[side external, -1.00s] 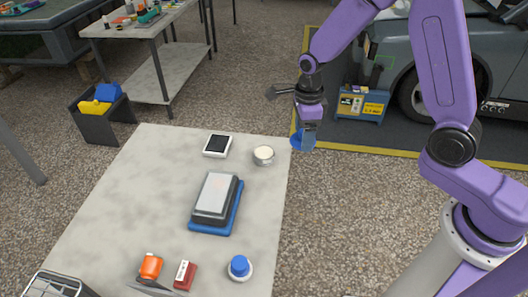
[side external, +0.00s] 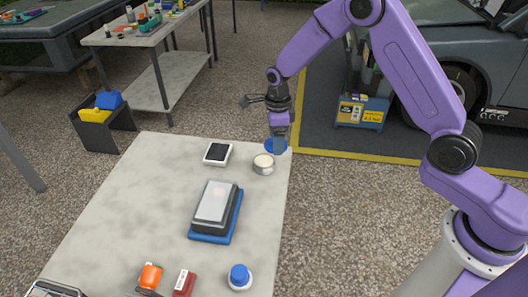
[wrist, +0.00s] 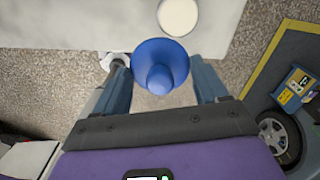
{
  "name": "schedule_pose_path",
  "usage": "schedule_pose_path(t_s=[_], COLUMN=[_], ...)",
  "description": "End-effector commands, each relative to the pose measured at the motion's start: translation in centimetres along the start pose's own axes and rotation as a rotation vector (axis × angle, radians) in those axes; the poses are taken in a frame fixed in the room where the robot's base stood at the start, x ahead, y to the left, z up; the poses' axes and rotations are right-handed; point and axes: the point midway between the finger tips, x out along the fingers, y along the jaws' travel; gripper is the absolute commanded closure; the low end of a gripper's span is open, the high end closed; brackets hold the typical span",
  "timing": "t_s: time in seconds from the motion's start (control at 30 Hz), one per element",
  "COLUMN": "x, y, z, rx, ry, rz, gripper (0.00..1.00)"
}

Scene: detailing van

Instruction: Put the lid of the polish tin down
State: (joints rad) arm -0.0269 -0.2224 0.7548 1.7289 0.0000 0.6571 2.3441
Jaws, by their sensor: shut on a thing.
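The lid (side external: 270,147) is blue and round, and hangs in my gripper (side external: 279,143) at the far right corner of the table. In the wrist view the lid (wrist: 160,48) sits between the two fingers with its knob toward the camera. My gripper (wrist: 160,82) is shut on it. The polish tin (side external: 264,164), a silver round tin with pale cream contents, stands open on the table just below and in front of the lid. In the wrist view the tin (wrist: 179,16) is beyond the lid, apart from it. The fingers partly hide the lid in the side view.
A white framed device (side external: 218,153) lies left of the tin. A grey block on a blue base (side external: 217,236) is mid-table. A white and blue capped item (side external: 240,278), an orange item (side external: 151,276) and a red box (side external: 184,282) are near the front. The left tabletop (side external: 120,205) is clear.

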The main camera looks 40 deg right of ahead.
Motion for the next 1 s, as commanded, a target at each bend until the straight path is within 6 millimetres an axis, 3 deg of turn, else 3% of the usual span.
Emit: schedule_pose_path(t_s=[0.27,0.57,0.8,1.0], x=[3.8,5.3,8.1,8.5], y=[-2.2,-3.2,-3.6,-3.6], z=[2.0,2.8,3.2,3.2], rx=[-0.001,-0.001,-0.001,-0.001], ry=[0.002,0.001,0.001,0.001], rz=[0.002,0.001,0.001,0.000], gripper=[0.56,0.56,0.56,0.56])
